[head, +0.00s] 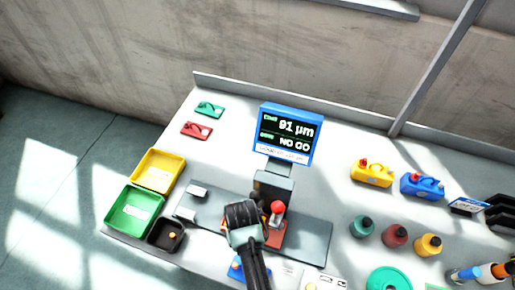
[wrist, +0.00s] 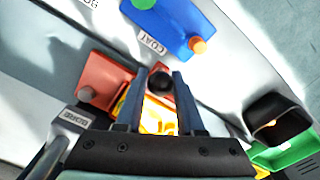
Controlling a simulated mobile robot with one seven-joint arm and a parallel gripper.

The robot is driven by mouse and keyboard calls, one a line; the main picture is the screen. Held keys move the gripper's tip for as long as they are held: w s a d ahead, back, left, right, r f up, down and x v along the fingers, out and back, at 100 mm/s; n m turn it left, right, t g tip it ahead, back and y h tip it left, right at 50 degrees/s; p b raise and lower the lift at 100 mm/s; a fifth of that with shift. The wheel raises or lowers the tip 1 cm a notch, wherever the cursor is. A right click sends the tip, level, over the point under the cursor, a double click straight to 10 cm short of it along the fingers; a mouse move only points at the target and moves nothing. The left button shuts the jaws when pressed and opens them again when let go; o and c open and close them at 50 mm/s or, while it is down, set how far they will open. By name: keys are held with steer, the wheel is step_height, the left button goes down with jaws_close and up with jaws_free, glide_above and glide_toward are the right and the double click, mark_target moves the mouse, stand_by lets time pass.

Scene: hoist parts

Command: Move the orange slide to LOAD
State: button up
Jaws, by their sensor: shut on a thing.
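The orange slide (head: 275,239) sits on the grey fixture plate below the display, partly hidden by my arm. In the wrist view the orange slide (wrist: 104,80) is left of my fingers, and a brightly lit orange-yellow patch shows between them. My gripper (wrist: 160,82) is shut on a dark round knob (wrist: 160,77), which appears to belong to the slide; the contact is partly hidden. In the head view my gripper (head: 243,220) is over the middle of the plate. I cannot read a LOAD mark in either view.
A blue-framed display (head: 287,133) reads 91 µm, NO GO. A blue piece (wrist: 172,22) marked COAT lies close by. Yellow (head: 158,170), green (head: 134,211) and black (head: 166,235) trays stand left. Several bottles and cans stand right.

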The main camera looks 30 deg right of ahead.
steer(key=w+a+b, duration=0.1)
steer(key=w+a, duration=0.3)
steer(key=w, duration=0.1)
steer(key=shift+w+a+b, duration=0.3)
steer(key=shift+a+b, duration=0.1)
steer(key=o, duration=0.9)
steer(key=shift+o, duration=0.2)
step_height(320, 180, up, 9)
steer(key=p, duration=0.9)
